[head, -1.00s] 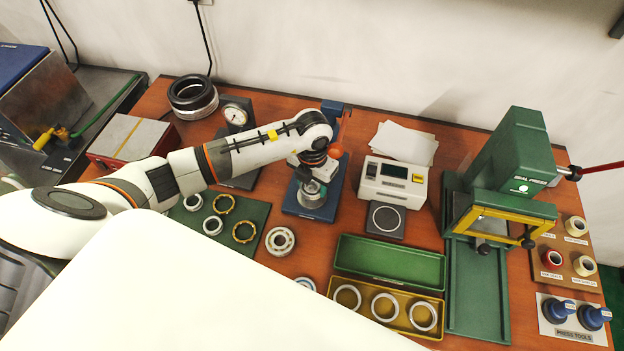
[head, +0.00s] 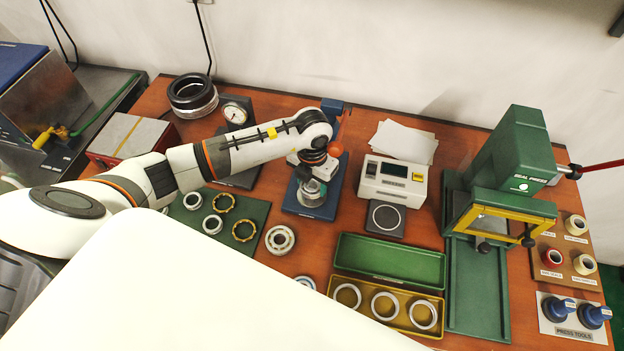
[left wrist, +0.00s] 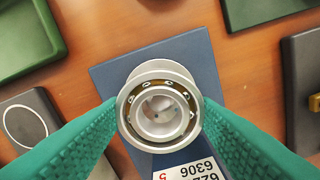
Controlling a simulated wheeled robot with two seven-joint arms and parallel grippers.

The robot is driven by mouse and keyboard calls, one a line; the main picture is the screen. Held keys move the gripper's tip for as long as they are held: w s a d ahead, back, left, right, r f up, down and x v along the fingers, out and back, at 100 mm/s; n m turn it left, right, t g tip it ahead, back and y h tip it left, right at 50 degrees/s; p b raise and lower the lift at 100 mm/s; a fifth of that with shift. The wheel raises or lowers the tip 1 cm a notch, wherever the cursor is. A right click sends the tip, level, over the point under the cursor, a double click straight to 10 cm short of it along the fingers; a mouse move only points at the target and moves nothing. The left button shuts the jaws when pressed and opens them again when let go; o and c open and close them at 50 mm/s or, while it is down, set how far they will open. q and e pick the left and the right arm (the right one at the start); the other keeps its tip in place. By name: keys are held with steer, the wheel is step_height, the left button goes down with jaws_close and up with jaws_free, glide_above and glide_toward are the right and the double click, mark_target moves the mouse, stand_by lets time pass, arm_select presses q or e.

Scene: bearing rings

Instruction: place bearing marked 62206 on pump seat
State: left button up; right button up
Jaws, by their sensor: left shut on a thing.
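My left gripper (left wrist: 160,122) is shut on a silver ball bearing (left wrist: 136,112), its green fingers pressing on opposite sides. The bearing lies flat, with balls and a tan cage showing. It is over a blue base plate (left wrist: 201,62) that carries a white label, upside down and partly hidden, reading 622… and 6306. In the head view, the left gripper (head: 312,176) is low over the blue stand (head: 292,200) at the back middle. A round silver part shows under it there. I cannot tell whether the bearing touches what is below. No marking is readable on the bearing. The right gripper is out of view.
A grey device (head: 394,178) stands right of the blue stand. In front are an empty green tray (head: 390,246) and a yellow tray (head: 366,318) with three rings. A green mat (head: 257,213) with several rings and a loose bearing (head: 280,240) lie left. A green press (head: 510,150) stands right.

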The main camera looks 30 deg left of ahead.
arm_select(q)
steer(key=shift+f+b, duration=1.2)
steer(key=shift+f, duration=0.1)
stand_by(0.9)
steer(key=o, duration=1)
steer(key=shift+o, duration=0.2)
steer(key=shift+r+p, duration=2.6)
steer(key=shift+r, duration=0.95)
steer(key=shift+s+f, duration=0.1)
